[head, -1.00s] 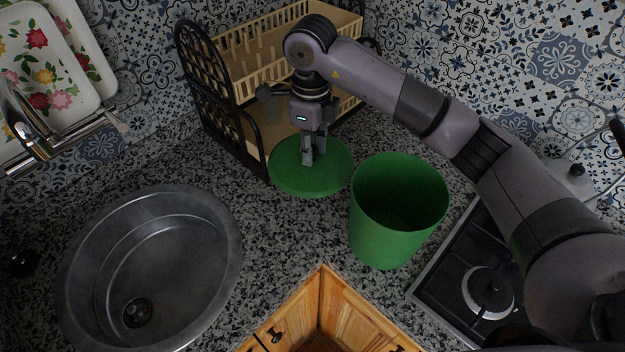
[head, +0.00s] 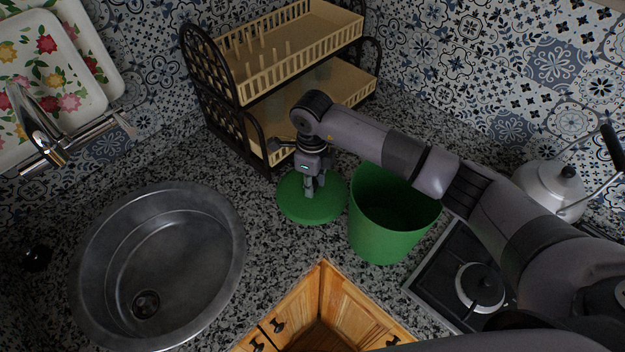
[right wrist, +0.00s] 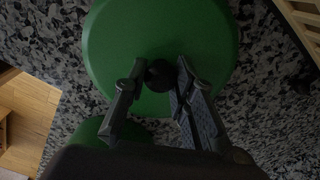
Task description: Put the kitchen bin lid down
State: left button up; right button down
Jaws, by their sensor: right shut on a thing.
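The green round bin lid (head: 328,207) is low over the grey speckled counter, left of the bin; I cannot tell whether it touches the counter. My right gripper (head: 311,190) points down at the lid's middle and is shut on its dark knob (right wrist: 158,75). The right wrist view shows the lid (right wrist: 150,28) with the two fingers (right wrist: 157,84) on either side of the knob. The green bin (head: 385,235) stands upright and uncovered on the counter, just right of the lid. My left gripper is not in view.
A two-tier dish rack (head: 255,90) stands behind the lid. A round metal sink (head: 165,270) is at left. The stove (head: 455,270) and a kettle (head: 550,185) are at right. Bare counter (head: 262,235) lies between lid and sink.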

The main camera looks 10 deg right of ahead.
jog(key=shift+f, duration=0.2)
jog(key=c, duration=1.3)
grip_release()
jog(key=shift+r, duration=0.1)
jog(key=shift+r, duration=0.4)
notch_tip(320, 180, up, 12)
jog(key=b, duration=0.4)
jog(key=shift+f, duration=0.25)
